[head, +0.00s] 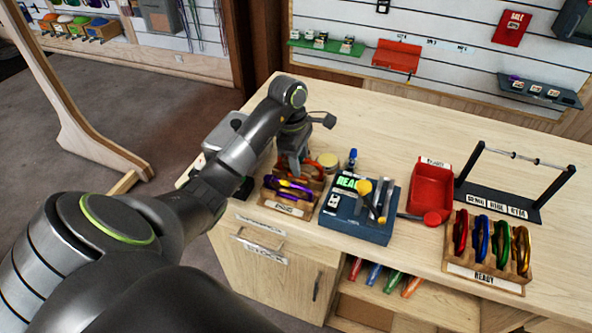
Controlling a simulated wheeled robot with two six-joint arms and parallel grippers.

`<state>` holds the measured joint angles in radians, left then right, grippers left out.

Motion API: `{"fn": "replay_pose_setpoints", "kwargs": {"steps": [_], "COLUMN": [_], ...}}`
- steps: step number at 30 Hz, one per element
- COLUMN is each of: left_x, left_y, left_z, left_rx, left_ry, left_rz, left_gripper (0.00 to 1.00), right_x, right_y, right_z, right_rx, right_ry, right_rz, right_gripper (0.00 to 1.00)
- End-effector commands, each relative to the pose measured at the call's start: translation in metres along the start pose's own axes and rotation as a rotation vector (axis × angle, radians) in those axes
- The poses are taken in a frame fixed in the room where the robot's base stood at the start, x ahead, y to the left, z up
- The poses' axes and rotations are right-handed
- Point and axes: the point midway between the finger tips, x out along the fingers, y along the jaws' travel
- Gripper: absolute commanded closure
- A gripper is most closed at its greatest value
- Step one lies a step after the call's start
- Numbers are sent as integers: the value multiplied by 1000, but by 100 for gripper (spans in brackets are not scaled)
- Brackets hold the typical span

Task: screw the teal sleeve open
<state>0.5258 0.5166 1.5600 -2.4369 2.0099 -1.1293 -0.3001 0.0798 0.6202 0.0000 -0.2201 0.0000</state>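My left gripper (294,166) points down over a small wooden tray (284,207) near the table's left end. The tray holds carabiners in orange, purple and yellow; a purple and yellow one (289,188) lies toward its front. The fingertips are small and dark against the tray, so I cannot tell whether they are open or touch a carabiner. I cannot make out a teal sleeve; the gripper and arm cover part of the tray. My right gripper is not in view.
Farther right are a red bin (432,188), a black stand with a bar (510,204) and a wooden rack (484,276) of coloured carabiners. The table's back middle is clear.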

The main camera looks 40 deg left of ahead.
Motion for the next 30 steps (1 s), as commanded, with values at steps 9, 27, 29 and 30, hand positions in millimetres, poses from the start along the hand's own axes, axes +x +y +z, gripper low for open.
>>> {"fn": "replay_pose_setpoints", "kwargs": {"steps": [9, 27, 29, 30], "left_x": [0, -2, -4, -5], "left_y": [6, 14, 14, 14], "left_z": [0, 0, 0, 1], "left_rx": [0, 0, 0, 0], "left_ry": [0, 1, 1, 0], "left_rz": [1, 1, 1, 1], "left_gripper": [60, 60, 60, 60], "right_x": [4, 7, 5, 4], "right_y": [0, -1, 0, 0], "right_z": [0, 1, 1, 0], "right_rx": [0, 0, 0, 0], "right_ry": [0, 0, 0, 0], "right_rz": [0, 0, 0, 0], "right_gripper": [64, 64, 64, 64]}}
